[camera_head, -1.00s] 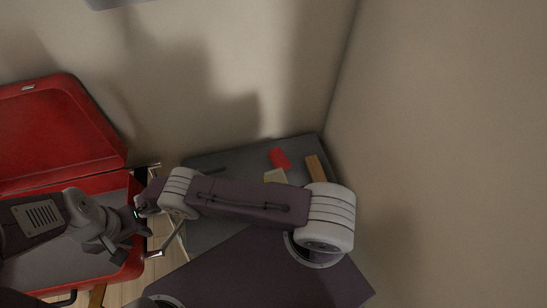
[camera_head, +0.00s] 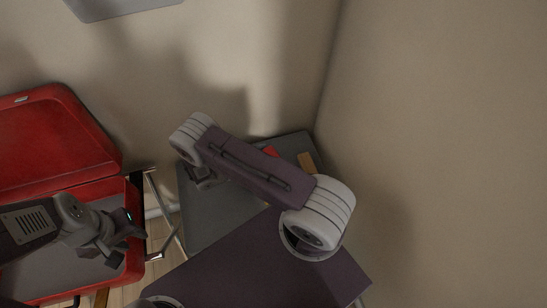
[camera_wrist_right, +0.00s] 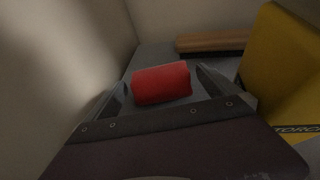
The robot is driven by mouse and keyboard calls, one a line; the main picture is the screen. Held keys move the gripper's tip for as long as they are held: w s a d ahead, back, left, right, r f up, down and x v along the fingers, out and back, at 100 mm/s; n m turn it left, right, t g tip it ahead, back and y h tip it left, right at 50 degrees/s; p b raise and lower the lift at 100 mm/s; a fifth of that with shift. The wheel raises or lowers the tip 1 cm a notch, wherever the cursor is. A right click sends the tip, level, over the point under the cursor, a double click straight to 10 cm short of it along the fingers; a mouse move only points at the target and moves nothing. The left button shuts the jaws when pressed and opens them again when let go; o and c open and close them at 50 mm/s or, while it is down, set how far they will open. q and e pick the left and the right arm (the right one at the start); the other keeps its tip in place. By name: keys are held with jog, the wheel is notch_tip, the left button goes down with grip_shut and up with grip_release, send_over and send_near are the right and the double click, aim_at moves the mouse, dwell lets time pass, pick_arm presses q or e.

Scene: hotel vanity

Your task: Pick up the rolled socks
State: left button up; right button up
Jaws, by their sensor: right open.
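The rolled socks (camera_wrist_right: 161,83) show as a red roll in the right wrist view, lying on a grey surface between the two fingers of my right gripper (camera_wrist_right: 165,88). The fingers are apart, one on each side of the roll, and I cannot tell if either touches it. In the head view only a bit of the red roll (camera_head: 270,151) shows past my right arm, which hides the right fingers. My left gripper (camera_head: 126,246) is over the red suitcase, its fingers apart and nothing seen between them.
A yellow box (camera_wrist_right: 285,75) with dark lettering stands close at the right in the wrist view. A brown wooden item (camera_wrist_right: 213,43) lies behind the socks. The open red suitcase (camera_head: 60,145) is at left on a metal-framed stand (camera_head: 160,205). Walls close off the back and right.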

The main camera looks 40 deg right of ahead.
aim_at(280, 154)
jog(key=shift+d, duration=0.4)
jog(key=b+x, duration=0.1)
jog(key=x, duration=0.4)
jog(key=shift+d, duration=0.1)
jog(key=c, duration=1.4)
jog(key=shift+o, duration=0.2)
notch_tip(280, 154, up, 9)
jog(key=p, duration=0.3)
jog(key=shift+r+p, duration=0.1)
jog(key=shift+p, duration=0.3)
jog(key=shift+r, duration=0.4)
